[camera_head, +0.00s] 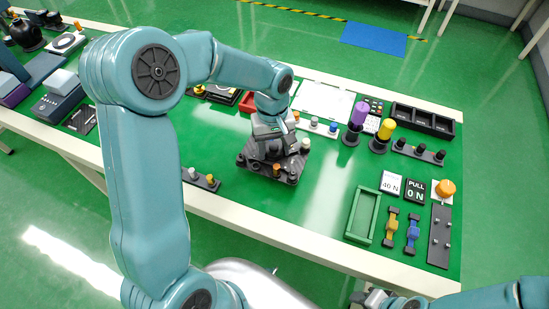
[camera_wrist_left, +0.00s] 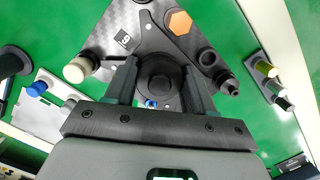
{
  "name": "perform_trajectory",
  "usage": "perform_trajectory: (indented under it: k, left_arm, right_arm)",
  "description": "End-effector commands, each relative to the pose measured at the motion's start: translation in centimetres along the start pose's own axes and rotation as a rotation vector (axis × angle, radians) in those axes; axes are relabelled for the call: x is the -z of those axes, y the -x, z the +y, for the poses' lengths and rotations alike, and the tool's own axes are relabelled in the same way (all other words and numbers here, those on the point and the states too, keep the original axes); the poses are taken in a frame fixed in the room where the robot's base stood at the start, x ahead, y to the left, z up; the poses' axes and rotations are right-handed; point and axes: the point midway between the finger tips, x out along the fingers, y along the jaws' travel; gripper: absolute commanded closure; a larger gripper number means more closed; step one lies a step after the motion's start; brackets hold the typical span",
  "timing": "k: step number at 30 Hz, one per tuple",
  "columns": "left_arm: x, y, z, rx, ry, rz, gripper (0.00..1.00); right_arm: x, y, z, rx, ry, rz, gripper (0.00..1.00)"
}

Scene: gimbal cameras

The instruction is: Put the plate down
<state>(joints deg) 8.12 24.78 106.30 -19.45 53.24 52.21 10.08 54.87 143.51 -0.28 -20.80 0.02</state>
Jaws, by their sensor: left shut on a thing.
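The plate (camera_head: 290,165) is a dark carbon-patterned piece with several knobs and pegs on it, near the middle of the green table. My left gripper (camera_head: 268,150) reaches down over it. In the left wrist view, my left gripper (camera_wrist_left: 160,85) has its two fingers on either side of a round black knob at the plate's middle and is shut on it. The plate (camera_wrist_left: 150,35) shows an orange hexagonal piece and a cream knob there. I cannot tell whether its underside touches the table. Part of my right gripper (camera_head: 375,299) shows at the bottom edge; its fingers are unclear.
The table (camera_head: 320,185) has free green room right of the plate. A small knob strip (camera_head: 200,179) lies at the left front. A green tray (camera_head: 362,215) and the yellow and blue pieces lie to the right. Purple (camera_head: 357,118) and yellow (camera_head: 384,132) upright handles stand behind.

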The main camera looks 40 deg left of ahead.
Motion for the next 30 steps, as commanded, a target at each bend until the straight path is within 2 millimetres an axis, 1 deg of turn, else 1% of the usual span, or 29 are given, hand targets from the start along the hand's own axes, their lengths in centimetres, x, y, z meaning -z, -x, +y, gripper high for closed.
perform_trajectory:
  k: [1,5,9,12,20,27,28,29,30]
  left_arm:
    - [0.1,-0.6,0.0,0.001,0.0,-0.001,0.86]
    - [0.3,-1.6,0.1,0.001,0.001,0.0,0.86]
    - [0.6,-4.0,0.1,0.003,0.0,-0.002,0.86]
    - [0.8,-5.1,0.2,0.001,0.0,-0.001,0.86]
    - [0.8,-5.3,0.2,-0.001,0.0,0.002,0.86]
    - [0.9,-6.1,0.2,-0.001,0.0,0.001,0.86]
    - [0.9,-6.1,0.2,-0.001,0.0,0.001,0.43]
    - [0.9,-6.0,0.2,-0.001,0.0,0.001,0.33]
    - [0.9,-5.9,0.2,-0.001,0.0,0.001,0.2]
  right_arm:
    - [0.0,0.0,0.0,0.0,0.0,0.0,0.57]
    - [0.0,0.0,0.0,0.0,0.0,0.0,0.57]
    - [0.0,0.0,0.0,0.0,0.0,0.0,0.57]
    - [0.0,0.0,0.0,0.0,0.0,0.0,0.57]
    - [0.0,0.0,0.0,0.0,0.0,0.0,0.57]
    - [0.0,-0.8,0.3,0.0,0.0,0.0,0.57]
    - [0.0,-0.7,0.3,0.0,0.0,0.0,0.57]
    - [0.0,-0.6,0.2,0.0,0.0,0.0,0.57]
    - [0.0,-0.6,0.2,0.0,0.0,0.0,0.57]
